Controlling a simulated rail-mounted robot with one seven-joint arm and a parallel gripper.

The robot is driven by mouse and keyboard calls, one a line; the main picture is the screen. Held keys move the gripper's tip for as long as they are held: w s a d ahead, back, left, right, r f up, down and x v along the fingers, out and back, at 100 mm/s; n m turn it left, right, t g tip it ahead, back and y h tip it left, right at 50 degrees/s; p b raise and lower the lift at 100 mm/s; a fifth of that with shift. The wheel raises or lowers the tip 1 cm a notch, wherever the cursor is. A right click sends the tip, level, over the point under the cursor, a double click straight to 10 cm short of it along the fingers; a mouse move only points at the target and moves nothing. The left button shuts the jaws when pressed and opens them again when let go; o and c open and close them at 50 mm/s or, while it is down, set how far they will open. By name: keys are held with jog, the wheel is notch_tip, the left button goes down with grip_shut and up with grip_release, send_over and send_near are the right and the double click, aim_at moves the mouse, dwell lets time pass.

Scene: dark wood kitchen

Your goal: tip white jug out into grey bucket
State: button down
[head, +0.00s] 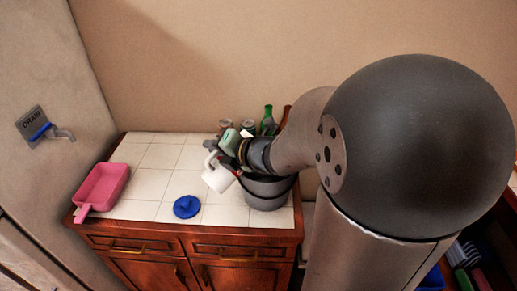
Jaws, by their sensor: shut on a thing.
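The white jug (216,179) is held tilted at the left side of the grey bucket (266,202), close to its rim. I cannot tell whether the jug touches the bucket. The bucket stands upright on the white tiled counter; its inside is mostly hidden by my arm. My gripper (213,151) is shut on the jug at its handle side, above and left of the bucket. The fingers are small and partly hidden here. The jug's contents cannot be seen.
A blue lid-like disc (187,207) lies at the counter's front, and a pink scoop-like tray (103,186) at its left. Jars (248,126) and a green bottle (268,117) stand behind the bucket. The tiles (159,157) between tray and jug are clear.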

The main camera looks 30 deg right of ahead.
jog(key=shift+w+d+r+m+y+p, duration=0.15)
jog(key=shift+d+r+m+y+p, duration=0.15)
jog(key=shift+d+m+y+p, duration=0.25)
dwell(1.5)
jog(key=shift+w+d+m+y+p, duration=0.2)
jog(key=shift+d+m+p, duration=0.15)
jog(key=shift+d+p, duration=0.3)
jog(key=shift+w+d+m+y+p, duration=0.15)
jog(key=shift+d+m+p, duration=0.15)
jog(key=shift+d+p, duration=0.35)
dwell(1.7)
jog(key=shift+w+d+r+m+y, duration=0.15)
jog(key=shift+d+r+m+y, duration=0.25)
jog(key=shift+d+r+m, duration=0.5)
dwell(1.8)
